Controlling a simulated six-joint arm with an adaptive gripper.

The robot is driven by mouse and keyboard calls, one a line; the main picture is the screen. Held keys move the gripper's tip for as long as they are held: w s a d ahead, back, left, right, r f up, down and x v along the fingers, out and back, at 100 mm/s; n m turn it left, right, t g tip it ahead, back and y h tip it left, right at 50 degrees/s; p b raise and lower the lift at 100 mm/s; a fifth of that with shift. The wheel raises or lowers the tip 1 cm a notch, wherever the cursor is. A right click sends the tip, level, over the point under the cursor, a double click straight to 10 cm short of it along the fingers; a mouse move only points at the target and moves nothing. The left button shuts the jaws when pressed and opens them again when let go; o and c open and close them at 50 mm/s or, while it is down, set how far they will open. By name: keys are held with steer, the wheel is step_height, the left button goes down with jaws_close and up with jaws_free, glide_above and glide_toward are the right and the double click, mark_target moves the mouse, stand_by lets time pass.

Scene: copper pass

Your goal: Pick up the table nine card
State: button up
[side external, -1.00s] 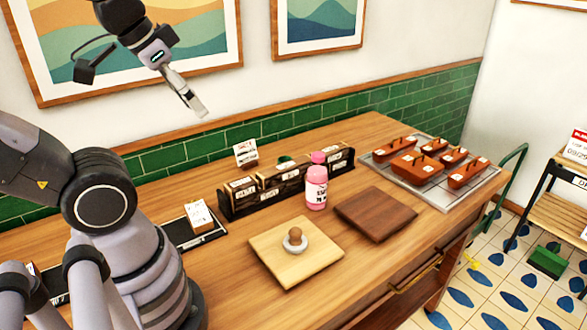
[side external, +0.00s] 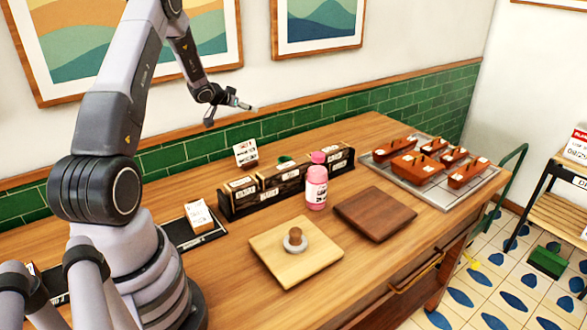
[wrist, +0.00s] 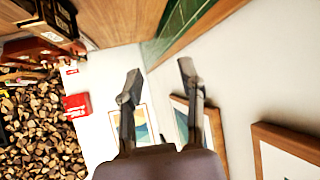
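A white card (side external: 245,152) with dark print stands at the back of the dark rack, near its left end; its writing is too small to read. Another small white card or block (side external: 199,214) sits on the black tray beside my base. I cannot tell which is the table nine card. My gripper (side external: 250,107) is held in the air near the wall, above the upright card and clear of it. In the wrist view my gripper (wrist: 160,74) has its two fingers apart with nothing between them.
A dark labelled rack (side external: 286,188) stands mid-table, with a pink bottle (side external: 316,187) in front. A light board (side external: 272,264) holds a small knobbed thing (side external: 295,240). A dark board (side external: 375,214) is bare. A metal tray (side external: 443,200) holds several copper-brown pans (side external: 418,168).

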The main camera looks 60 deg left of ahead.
steer(key=n+t+h, duration=0.1)
steer(key=t+h, duration=0.1)
glide_toward(251, 145)
steer(key=w, duration=0.2)
steer(key=x, duration=0.4)
steer(key=f+x, duration=0.1)
steer(key=x, duration=0.2)
steer(key=shift+w+a+f, duration=0.1)
steer(key=shift+w+f, duration=0.05)
jaws_close()
